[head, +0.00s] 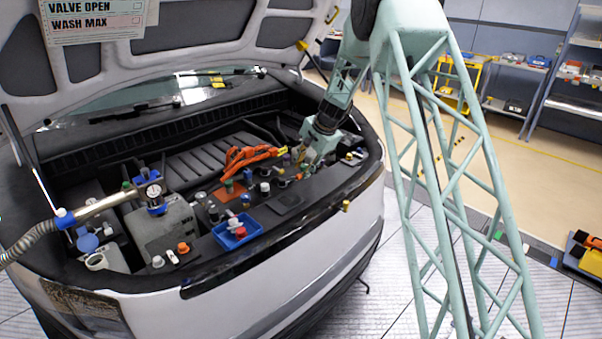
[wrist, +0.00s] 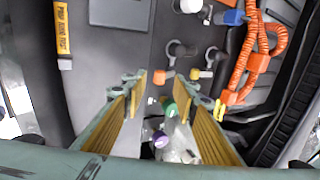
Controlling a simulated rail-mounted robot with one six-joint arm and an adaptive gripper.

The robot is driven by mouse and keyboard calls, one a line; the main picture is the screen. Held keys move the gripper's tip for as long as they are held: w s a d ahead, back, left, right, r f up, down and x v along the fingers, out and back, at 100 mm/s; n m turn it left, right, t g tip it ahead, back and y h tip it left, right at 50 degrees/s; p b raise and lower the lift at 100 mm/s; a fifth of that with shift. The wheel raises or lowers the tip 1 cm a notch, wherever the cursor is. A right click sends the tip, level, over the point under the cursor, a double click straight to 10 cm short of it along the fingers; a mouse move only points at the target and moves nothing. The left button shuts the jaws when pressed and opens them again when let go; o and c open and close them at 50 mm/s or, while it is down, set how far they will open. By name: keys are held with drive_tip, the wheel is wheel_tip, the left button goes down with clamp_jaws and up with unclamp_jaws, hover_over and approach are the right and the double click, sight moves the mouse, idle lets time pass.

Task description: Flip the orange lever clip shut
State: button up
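My gripper (wrist: 161,78) is open in the wrist view, with yellow pads on both fingers and a gap between the tips. In the head view my gripper (head: 308,158) is low over the right end of the engine bay. Orange cables (wrist: 262,50) run at the upper right of the wrist view, with an orange connector (wrist: 231,97) at their end, right of the fingers and apart from them. The cables also show in the head view (head: 248,156), left of my gripper. I cannot make out which orange part is the lever clip, nor its position.
Bottles with a green cap (wrist: 168,107) and a purple cap (wrist: 160,139) show between and below the fingers. Dark posts with yellow parts (wrist: 195,74) stand just beyond the tips. A blue tray (head: 236,232) sits at the bay's front edge. The raised hood (head: 200,40) hangs above.

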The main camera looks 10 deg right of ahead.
drive_tip(key=v, duration=0.7)
drive_tip(key=shift+s+r, duration=0.15)
drive_tip(key=shift+r, duration=0.15)
drive_tip(key=shift+c, duration=0.6)
